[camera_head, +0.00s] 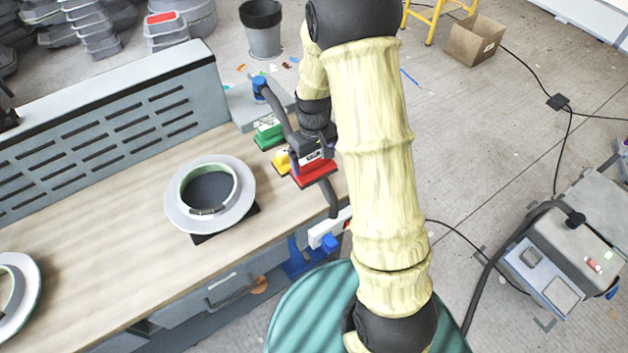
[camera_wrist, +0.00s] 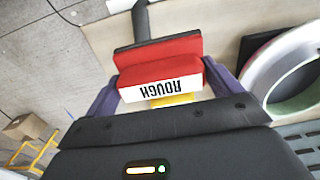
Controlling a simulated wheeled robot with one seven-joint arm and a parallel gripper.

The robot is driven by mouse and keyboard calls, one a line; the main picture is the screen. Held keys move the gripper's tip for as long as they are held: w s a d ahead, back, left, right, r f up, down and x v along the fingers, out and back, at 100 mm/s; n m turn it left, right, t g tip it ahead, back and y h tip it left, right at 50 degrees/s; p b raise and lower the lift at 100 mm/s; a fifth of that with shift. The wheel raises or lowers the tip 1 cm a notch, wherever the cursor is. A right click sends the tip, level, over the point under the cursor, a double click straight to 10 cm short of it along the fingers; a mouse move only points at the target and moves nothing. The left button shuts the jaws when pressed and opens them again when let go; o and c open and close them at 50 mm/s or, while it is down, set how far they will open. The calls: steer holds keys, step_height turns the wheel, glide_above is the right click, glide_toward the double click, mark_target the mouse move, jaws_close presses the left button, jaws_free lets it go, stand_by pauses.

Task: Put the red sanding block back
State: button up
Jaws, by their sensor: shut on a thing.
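The red sanding block (camera_head: 316,174) is at the right end of the workbench, near its edge. My gripper (camera_head: 308,160) is shut on it. In the wrist view the red block (camera_wrist: 160,52) sits between my two purple fingers, with a white label reading "ROUGH" facing the camera and a dark layer along its far side. A yellow block (camera_head: 281,161) is just left of it, and a green block (camera_head: 269,134) stands farther back. The yellow one shows partly behind the label in the wrist view (camera_wrist: 172,101). I cannot tell whether the red block touches the bench.
A round mould ring (camera_head: 175,208) lies on the bench left of the blocks; another (camera_head: 30,300) is at the far left. A slotted grey panel (camera_head: 110,135) lines the back. A dark bar (camera_head: 331,199) lies by the bench edge. Bare wood (camera_head: 110,260) is free in front.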

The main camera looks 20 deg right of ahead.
mark_target(314, 168)
steer(key=shift+f+p, duration=0.3)
steer(key=shift+f, duration=1.65)
steer(key=shift+f+p, duration=0.6)
steer(key=shift+f, duration=1.45)
steer(key=shift+f, duration=0.2)
steer(key=o, duration=0.7)
step_height(314, 168, up, 11)
steer(key=b, duration=0.3)
steer(key=shift+s+r, duration=0.1)
steer(key=shift+r, duration=0.6)
